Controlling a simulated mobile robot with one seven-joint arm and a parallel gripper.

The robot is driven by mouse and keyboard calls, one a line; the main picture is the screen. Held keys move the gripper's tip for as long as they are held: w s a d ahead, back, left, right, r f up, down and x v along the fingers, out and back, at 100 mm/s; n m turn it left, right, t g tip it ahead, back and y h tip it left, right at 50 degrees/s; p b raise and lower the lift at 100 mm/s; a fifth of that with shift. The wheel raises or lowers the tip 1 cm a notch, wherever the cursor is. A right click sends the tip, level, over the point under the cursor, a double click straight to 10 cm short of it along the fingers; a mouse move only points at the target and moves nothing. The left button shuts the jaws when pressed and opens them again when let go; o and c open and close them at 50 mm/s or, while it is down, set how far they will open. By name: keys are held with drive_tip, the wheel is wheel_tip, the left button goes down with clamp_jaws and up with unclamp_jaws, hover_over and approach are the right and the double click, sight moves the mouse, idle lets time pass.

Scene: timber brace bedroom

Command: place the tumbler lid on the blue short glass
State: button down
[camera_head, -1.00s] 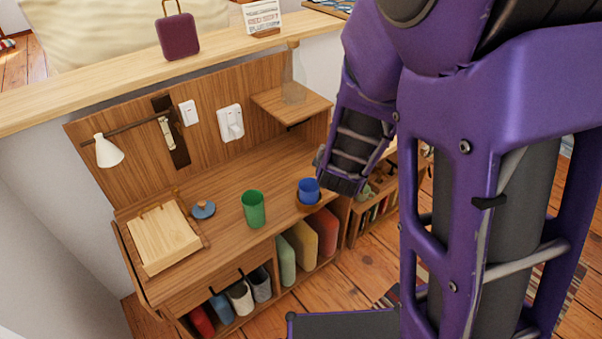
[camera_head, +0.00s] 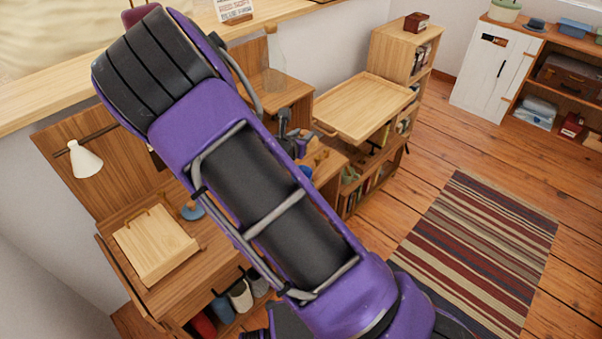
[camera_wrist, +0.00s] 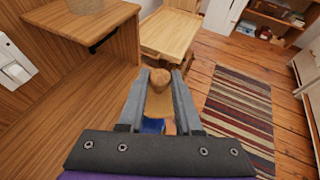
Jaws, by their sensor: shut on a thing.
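My gripper (camera_wrist: 160,82) is shut on a tan wooden piece with a narrower knob-like top (camera_wrist: 160,78) and a wider lower part; it looks like the tumbler lid. It also shows, small, in the head view (camera_head: 317,157). The blue short glass (camera_wrist: 152,125) shows just below the held lid in the wrist view, mostly hidden by it and the jaws. A sliver of the glass shows beside my arm in the head view (camera_head: 306,171). Whether lid and glass touch, I cannot tell.
A blue disc with a brown knob (camera_head: 192,211) lies on the desk beside a wooden slanted stand (camera_head: 155,245). A small raised shelf (camera_wrist: 85,22) is at the left in the wrist view. A wooden tray-topped unit (camera_head: 365,105) stands beyond. My arm hides the desk's middle.

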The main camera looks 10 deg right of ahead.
drive_tip(key=shift+w+a+f, duration=0.2)
drive_tip(key=shift+w+f, duration=0.3)
drive_tip(key=shift+f, duration=0.3)
wheel_tip(320, 180, down, 10)
drive_tip(key=b, duration=0.1)
drive_tip(key=shift+r+b, duration=0.2)
drive_tip(key=shift+b, duration=0.1)
drive_tip(key=shift+f+b, duration=0.35)
drive_tip(key=shift+f, duration=0.3)
drive_tip(key=c, duration=0.6)
unclamp_jaws()
